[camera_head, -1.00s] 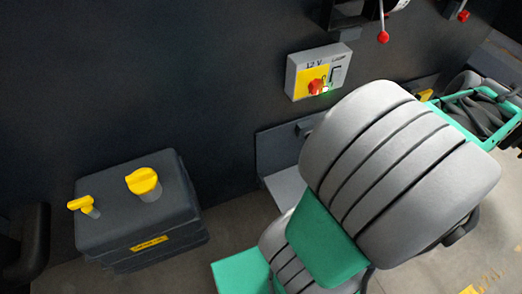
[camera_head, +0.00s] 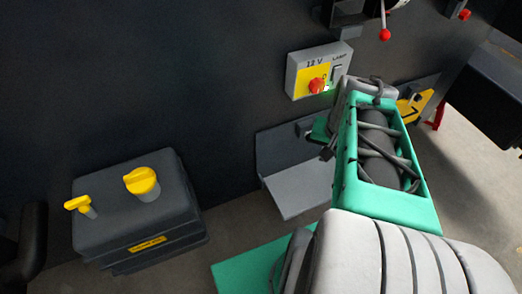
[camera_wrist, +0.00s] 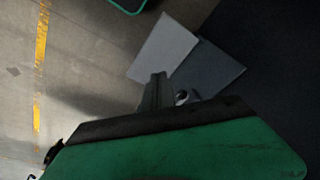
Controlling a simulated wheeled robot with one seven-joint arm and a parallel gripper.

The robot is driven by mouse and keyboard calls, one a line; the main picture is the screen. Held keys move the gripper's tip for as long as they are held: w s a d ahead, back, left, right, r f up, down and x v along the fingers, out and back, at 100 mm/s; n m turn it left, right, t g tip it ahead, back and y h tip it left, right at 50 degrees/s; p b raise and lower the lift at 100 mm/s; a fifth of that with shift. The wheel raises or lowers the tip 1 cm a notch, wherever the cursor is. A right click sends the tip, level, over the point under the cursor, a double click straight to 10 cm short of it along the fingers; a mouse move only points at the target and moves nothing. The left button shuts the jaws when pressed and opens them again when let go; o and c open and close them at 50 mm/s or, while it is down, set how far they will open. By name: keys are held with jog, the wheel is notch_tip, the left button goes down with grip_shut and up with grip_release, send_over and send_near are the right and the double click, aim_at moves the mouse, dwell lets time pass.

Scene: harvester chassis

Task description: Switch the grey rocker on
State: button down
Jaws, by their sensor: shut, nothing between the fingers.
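The grey rocker (camera_head: 336,73) sits under the "LAMP" label on the right part of a grey "12 V" switch box (camera_head: 320,57) on the dark wall. It is small, and I cannot tell which way it is tipped. A small green glow shows below it. My arm rises just below and right of the box in the head view, close to its lower right corner. My gripper (camera_wrist: 158,77) shows in the wrist view, shut and empty, with the grey bracket beyond its fingertips. The rocker is not visible in the wrist view.
A red knob (camera_head: 316,86) on a yellow plate sits left of the rocker. A grey bracket (camera_head: 300,190) stands out below the box. A red-tipped lever (camera_head: 384,34) hangs above right. A dark tank (camera_head: 135,215) with yellow caps stands lower left. The wall left of the box is bare.

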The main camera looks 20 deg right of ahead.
jog(key=w+a+r+n, duration=0.1)
jog(key=w+a+n, duration=0.2)
jog(key=a, duration=0.5)
jog(key=w+a+r+n+t+y, duration=0.1)
jog(key=w+a+n, duration=0.2)
jog(key=a, duration=0.4)
jog(key=shift+a+b, duration=0.35)
jog(key=shift+b, duration=0.05)
jog(key=shift+d, duration=0.1)
